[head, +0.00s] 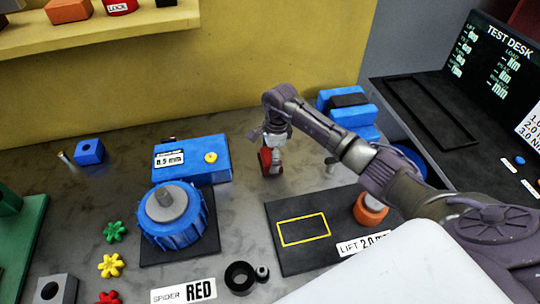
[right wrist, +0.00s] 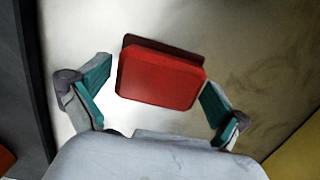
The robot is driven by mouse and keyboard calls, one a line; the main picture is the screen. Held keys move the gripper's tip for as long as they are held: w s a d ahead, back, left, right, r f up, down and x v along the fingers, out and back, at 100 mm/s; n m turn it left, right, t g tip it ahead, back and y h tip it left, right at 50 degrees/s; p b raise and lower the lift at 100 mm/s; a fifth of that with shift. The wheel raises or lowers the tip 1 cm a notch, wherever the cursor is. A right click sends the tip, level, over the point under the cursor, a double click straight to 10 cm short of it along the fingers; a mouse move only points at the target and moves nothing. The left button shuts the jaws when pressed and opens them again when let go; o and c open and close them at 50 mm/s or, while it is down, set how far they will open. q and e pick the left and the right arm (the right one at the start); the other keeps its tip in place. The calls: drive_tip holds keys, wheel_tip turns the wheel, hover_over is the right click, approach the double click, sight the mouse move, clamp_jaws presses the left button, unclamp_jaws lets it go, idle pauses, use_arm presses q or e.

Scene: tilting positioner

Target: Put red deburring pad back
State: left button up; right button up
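The red deburring pad (head: 265,161) is at the middle of the grey bench, right of the blue block with the yellow knob. My right gripper (head: 272,148) is right over it, pointing down. In the right wrist view the red pad (right wrist: 162,78) lies between the two teal-lined fingers of my right gripper (right wrist: 158,82). The fingers are spread, with a narrow gap at the left finger; the right finger is very close to the pad's edge. I cannot tell whether the pad touches the bench. My left gripper is not in view.
A black mat (head: 268,248) with an empty yellow outline is in front, with an orange knob (head: 370,209) beside the outline. A blue round fixture (head: 178,216) stands left. A blue block (head: 195,160) and another blue piece (head: 347,110) flank the gripper. A yellow shelf (head: 100,33) is behind.

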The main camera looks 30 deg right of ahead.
drive_tip(key=shift+r, duration=0.1)
drive_tip(key=shift+r, duration=0.2)
wheel_tip(320, 180, up, 12)
drive_tip(key=d+b, duration=0.1)
drive_tip(key=b, duration=0.2)
drive_tip(key=shift+s+d+f, duration=0.15)
drive_tip(key=shift+d, duration=0.05)
